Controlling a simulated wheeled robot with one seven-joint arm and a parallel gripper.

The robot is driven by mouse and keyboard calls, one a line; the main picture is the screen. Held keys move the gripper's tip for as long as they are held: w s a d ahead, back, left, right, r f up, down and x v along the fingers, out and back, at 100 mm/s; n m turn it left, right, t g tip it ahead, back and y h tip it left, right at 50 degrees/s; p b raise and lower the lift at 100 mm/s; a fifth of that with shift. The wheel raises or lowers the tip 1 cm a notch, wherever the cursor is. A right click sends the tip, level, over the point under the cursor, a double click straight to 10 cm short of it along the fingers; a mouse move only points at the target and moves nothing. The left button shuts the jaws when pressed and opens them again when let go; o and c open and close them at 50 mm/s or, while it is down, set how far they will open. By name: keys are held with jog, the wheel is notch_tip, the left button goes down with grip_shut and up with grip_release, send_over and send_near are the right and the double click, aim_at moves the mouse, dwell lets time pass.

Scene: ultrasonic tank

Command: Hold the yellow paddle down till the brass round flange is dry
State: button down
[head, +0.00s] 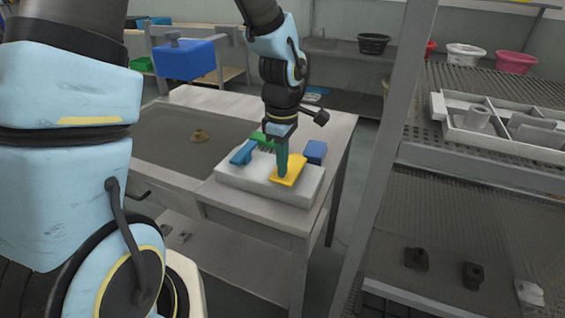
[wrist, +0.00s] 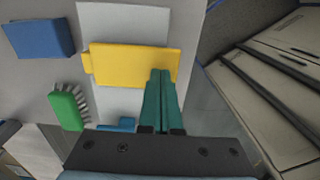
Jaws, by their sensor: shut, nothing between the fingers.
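The yellow paddle (head: 294,165) sits on top of a pale block (head: 262,187) at the right end of the bench. It also shows in the wrist view (wrist: 120,65). My gripper (head: 282,175) points down with its teal fingers together and empty. In the wrist view the fingertips (wrist: 161,72) overlap the right part of the paddle; they look in contact, but how far it is pressed cannot be told. A small tan-brown round part (head: 199,135), seemingly the brass flange, lies in the grey sunken area left of the block. Whether it is wet cannot be seen.
A blue box (head: 184,61) stands behind the bench. A metal rack with a grey divided tray (head: 492,128) stands at right.

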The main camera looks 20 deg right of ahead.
jog(key=shift+s+a+f+b, duration=0.1)
jog(key=shift+f+b, duration=0.35)
jog(key=shift+b, duration=0.2)
jog(key=shift+s+a+f+b, duration=0.1)
jog(key=shift+f+b, duration=0.3)
jog(key=shift+b, duration=0.2)
jog(key=shift+s+a+f+t+h+b, duration=0.15)
jog(key=shift+f+t+h+b, duration=0.2)
jog(key=shift+b, duration=0.8)
jog(key=shift+r, duration=0.15)
jog(key=shift+r+p, duration=0.15)
jog(key=shift+p, duration=0.2)
dwell(1.3)
jog(key=shift+r+p, duration=0.5)
jog(key=shift+r, duration=0.2)
